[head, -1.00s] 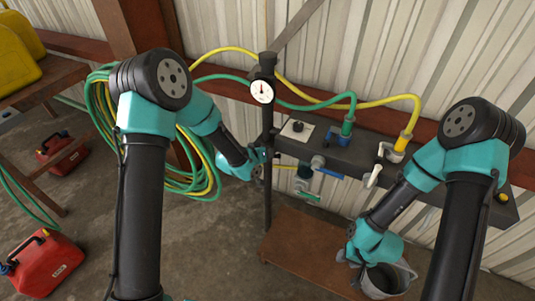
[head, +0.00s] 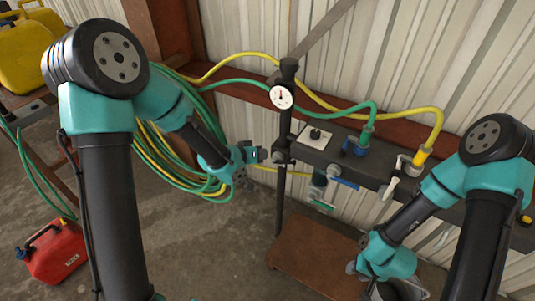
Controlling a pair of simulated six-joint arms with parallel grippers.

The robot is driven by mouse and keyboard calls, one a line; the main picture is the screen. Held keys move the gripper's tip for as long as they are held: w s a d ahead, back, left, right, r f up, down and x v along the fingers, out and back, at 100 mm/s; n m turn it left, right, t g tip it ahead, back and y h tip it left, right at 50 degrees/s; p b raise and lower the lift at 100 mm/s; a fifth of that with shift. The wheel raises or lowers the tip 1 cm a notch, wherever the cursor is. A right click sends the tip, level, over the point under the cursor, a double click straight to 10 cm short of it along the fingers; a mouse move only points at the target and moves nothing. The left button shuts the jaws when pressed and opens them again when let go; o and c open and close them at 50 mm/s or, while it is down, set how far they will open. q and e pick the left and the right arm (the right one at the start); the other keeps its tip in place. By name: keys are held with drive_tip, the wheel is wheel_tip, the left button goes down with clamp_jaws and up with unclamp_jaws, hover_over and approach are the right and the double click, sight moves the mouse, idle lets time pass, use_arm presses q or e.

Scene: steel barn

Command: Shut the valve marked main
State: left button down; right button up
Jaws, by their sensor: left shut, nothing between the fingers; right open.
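A dark manifold (head: 350,167) is fixed along the wall. It carries a lever with a blue handle (head: 343,183), a lever with a white handle (head: 390,188), a blue fitting (head: 353,148) under the green hose and a black knob (head: 314,133) on a white plate. A green handle (head: 322,204) hangs below. I cannot read any marking that says main. My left gripper (head: 259,155) is shut and empty, just left of the upright post at the manifold's left end. My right gripper (head: 360,268) is low, below the manifold; its fingers are hard to make out.
A pressure gauge (head: 281,97) sits on the post (head: 280,205). A coiled hose (head: 165,165) hangs behind my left arm. A bucket (head: 412,290) is partly hidden by my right gripper above a brown platform (head: 300,245). A red fuel can (head: 52,254) stands lower left.

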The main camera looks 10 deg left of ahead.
use_arm(q)
drive_tip(key=shift+s+a+r, duration=0.1)
drive_tip(key=shift+s, duration=0.05)
drive_tip(key=c, duration=1.6)
unclamp_jaws()
drive_tip(key=shift+o, duration=1.1)
drive_tip(key=shift+w+f+m, duration=0.55)
drive_tip(key=shift+m, duration=0.55)
drive_tip(key=m+g+h, duration=0.1)
drive_tip(key=m+h, duration=0.4)
drive_tip(key=m, duration=1.4)
approach(284, 161)
drive_tip(key=r+x, duration=0.1)
drive_tip(key=x, duration=0.2)
drive_tip(key=shift+a+f, duration=0.1)
drive_tip(key=shift+f, duration=0.55)
